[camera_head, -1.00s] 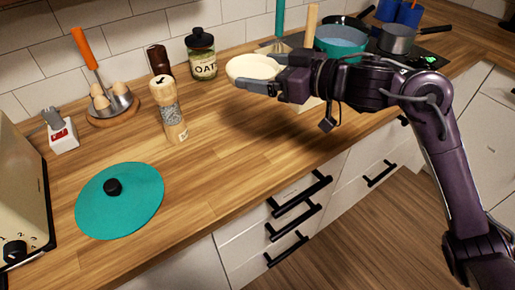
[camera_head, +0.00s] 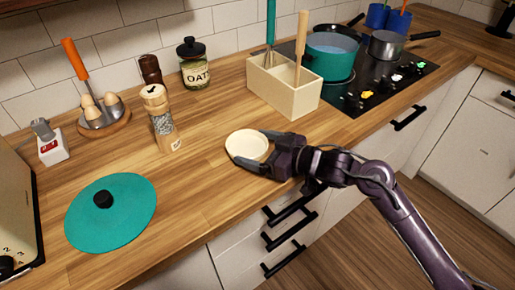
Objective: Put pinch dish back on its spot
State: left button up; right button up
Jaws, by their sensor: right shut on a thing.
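The pinch dish (camera_head: 245,144) is a small round cream-white dish in the middle of the head view, near the front edge of the wooden counter. My right gripper (camera_head: 262,155) comes in from the right and is shut on the dish's right rim. The dish looks level and low, at or just above the counter; I cannot tell whether it touches. My left gripper is not in view.
A teal lid (camera_head: 125,222), a pepper mill (camera_head: 162,125) and an oats jar (camera_head: 194,68) stand to the left. A cream utensil box (camera_head: 291,98) and the black hob (camera_head: 368,84) with pots are behind right. The counter around the dish is clear.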

jog(key=shift+f, duration=0.2)
jog(key=shift+f, duration=0.15)
jog(key=o, duration=0.9)
jog(key=shift+s+d, duration=0.15)
jog(key=shift+d, duration=0.15)
jog(key=v, duration=1.1)
jog(key=shift+s+r+b, duration=0.15)
jog(key=shift+r+b, duration=0.15)
jog(key=shift+b, duration=0.1)
